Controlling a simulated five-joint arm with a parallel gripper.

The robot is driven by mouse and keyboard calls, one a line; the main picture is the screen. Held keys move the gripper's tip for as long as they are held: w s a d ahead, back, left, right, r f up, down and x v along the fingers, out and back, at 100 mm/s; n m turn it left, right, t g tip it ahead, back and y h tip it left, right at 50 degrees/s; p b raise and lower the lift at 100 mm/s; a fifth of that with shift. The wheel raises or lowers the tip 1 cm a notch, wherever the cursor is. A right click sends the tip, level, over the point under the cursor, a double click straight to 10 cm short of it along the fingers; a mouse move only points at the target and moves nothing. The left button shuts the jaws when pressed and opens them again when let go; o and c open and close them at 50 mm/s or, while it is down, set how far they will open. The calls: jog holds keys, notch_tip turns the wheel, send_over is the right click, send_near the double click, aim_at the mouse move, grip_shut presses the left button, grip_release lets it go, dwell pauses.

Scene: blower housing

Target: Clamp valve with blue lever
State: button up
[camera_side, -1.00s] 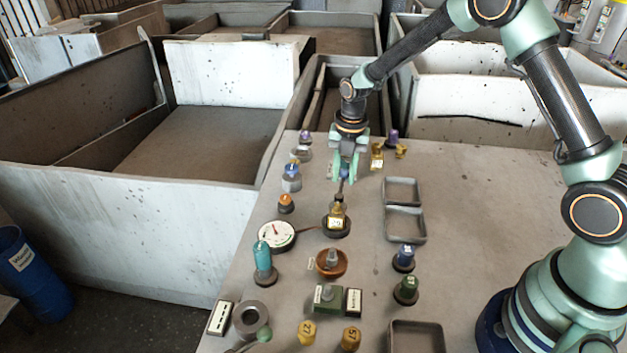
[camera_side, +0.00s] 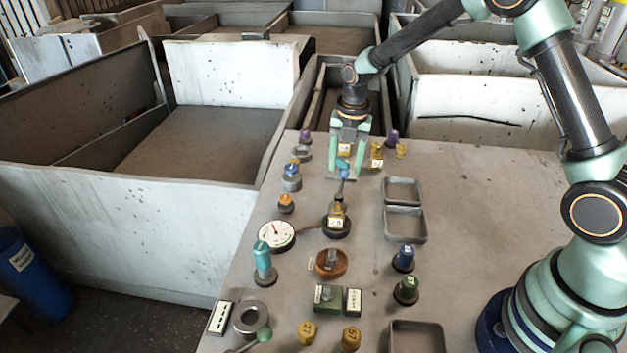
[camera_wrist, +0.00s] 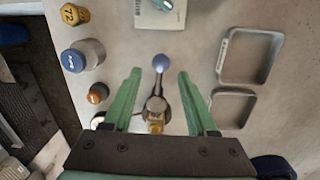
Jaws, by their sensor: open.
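The valve stands on the table, with a brass body (camera_side: 337,216) on a dark round base. Its thin lever rises to a blue knob (camera_side: 343,168). In the wrist view the blue knob (camera_wrist: 161,63) is between the spread fingertips, with clear space on both sides, and the valve body (camera_wrist: 157,106) is below it in the picture. My gripper (camera_side: 343,173) is open and empty, with its fingers pointing down around the lever's top end. It also shows open in the wrist view (camera_wrist: 159,74). No finger contact with the lever is visible.
Two grey trays (camera_side: 387,191) lie to the right of the valve. A round gauge (camera_side: 276,246) and an orange button (camera_side: 286,199) are to its left. A copper-coloured round part (camera_side: 323,266) and several knobs stand nearer the front.

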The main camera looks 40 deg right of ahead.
notch_tip(320, 180, up, 9)
jog(key=shift+s, duration=0.35)
